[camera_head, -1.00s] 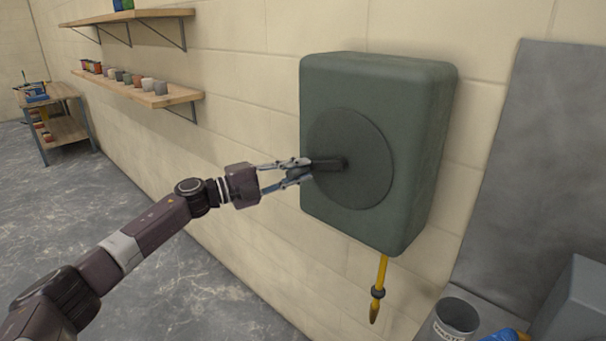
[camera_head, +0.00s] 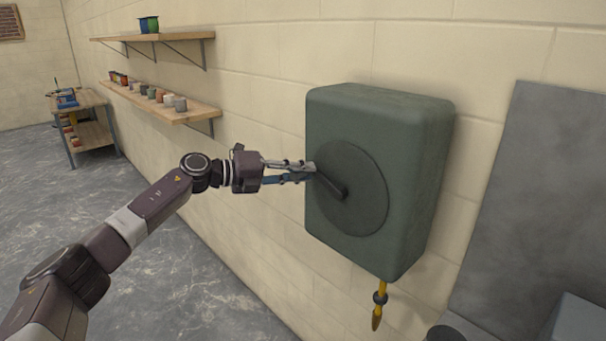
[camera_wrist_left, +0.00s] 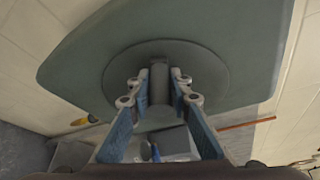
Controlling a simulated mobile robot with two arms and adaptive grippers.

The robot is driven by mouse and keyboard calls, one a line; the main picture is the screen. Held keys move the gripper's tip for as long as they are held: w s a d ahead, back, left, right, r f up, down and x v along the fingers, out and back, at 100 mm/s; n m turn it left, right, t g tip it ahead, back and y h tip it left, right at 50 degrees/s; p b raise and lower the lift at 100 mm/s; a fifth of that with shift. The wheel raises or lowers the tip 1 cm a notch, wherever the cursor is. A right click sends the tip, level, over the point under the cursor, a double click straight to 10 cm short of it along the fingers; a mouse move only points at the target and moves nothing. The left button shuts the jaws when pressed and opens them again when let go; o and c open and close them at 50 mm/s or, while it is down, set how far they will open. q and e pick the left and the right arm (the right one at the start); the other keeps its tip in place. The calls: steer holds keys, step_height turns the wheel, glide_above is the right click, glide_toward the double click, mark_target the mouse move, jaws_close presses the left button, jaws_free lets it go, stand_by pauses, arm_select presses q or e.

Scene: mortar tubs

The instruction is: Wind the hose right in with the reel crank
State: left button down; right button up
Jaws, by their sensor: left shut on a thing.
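The hose reel is a dark green box (camera_head: 425,150) on the wall with a round dark disc (camera_head: 365,210) on its front. A black crank (camera_head: 332,187) slopes up and left from the disc's hub. My left gripper (camera_head: 310,172) is shut on the crank's outer end. The left wrist view shows the fingers on either side of the dark crank handle (camera_wrist_left: 183,82), with the disc behind. The yellow hose (camera_head: 382,287) hangs a short way below the box, with a black ring and a tapered yellow end. My right gripper is not in view.
Two wooden wall shelves (camera_head: 165,112) with small pots are at the left, and a bench (camera_head: 90,125) stands beyond. A grey panel (camera_head: 530,190) leans at the right. A dark tub rim (camera_head: 445,334) shows below. The grey floor at left is clear.

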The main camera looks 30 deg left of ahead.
arm_select(q)
steer(key=shift+d+r, duration=0.3)
steer(key=shift+r, duration=0.5)
steer(key=shift+s, duration=0.1)
steer(key=c, duration=2)
jaws_free()
steer(key=shift+d, duration=0.1)
steer(key=shift+o, duration=1.2)
steer(key=shift+d+f, duration=0.1)
steer(key=shift+d, duration=0.1)
steer(key=shift+s+a+f, duration=0.1)
steer(key=shift+a, duration=0.1)
steer(key=v, duration=1.1)
steer(key=shift+s, duration=0.3)
